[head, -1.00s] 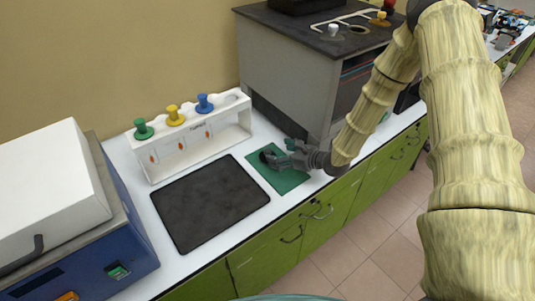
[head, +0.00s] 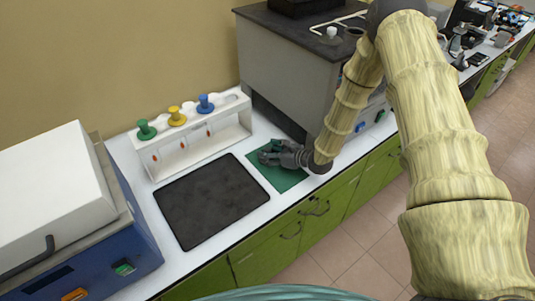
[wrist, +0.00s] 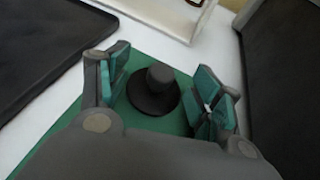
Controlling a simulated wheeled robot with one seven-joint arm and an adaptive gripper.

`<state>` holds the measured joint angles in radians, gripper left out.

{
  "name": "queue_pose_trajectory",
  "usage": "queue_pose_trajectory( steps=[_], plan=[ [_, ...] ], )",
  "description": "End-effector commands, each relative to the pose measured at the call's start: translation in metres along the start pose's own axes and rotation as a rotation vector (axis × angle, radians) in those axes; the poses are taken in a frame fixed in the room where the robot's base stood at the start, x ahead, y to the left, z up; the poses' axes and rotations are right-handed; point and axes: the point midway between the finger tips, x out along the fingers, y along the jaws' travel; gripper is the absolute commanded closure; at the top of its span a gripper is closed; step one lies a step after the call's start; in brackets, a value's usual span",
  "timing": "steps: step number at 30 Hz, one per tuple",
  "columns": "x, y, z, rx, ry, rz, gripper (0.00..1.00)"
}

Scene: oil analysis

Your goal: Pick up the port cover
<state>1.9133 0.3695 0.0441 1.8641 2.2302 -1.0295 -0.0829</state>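The port cover (wrist: 153,91) is a dark round disc with a raised knob. It lies on a green mat (wrist: 62,143) on the white counter. My gripper (wrist: 164,90) is open around the cover, with one teal-padded finger on each side. Gaps show between the pads and the knob in the wrist view. In the head view, my gripper (head: 268,152) is low over the green mat (head: 287,180) and hides most of the cover.
A black mat (head: 210,200) lies left of the green mat. A white rack (head: 195,143) with green, yellow and blue knobs stands behind. A large grey machine (head: 292,68) stands at the back right. A blue and white machine (head: 85,240) is at the left.

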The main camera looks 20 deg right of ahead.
Motion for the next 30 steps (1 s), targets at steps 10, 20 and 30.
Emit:
queue_pose_trajectory(
  steps=[10, 20, 30],
  plan=[
    [0.0, 0.0, 0.0, 0.0, 0.0, 0.0, 0.74],
    [-0.005, -0.001, 0.013, 0.0, -0.003, -0.001, 0.74],
    [-0.021, -0.001, 0.052, -0.001, -0.003, -0.001, 0.74]
  ],
)
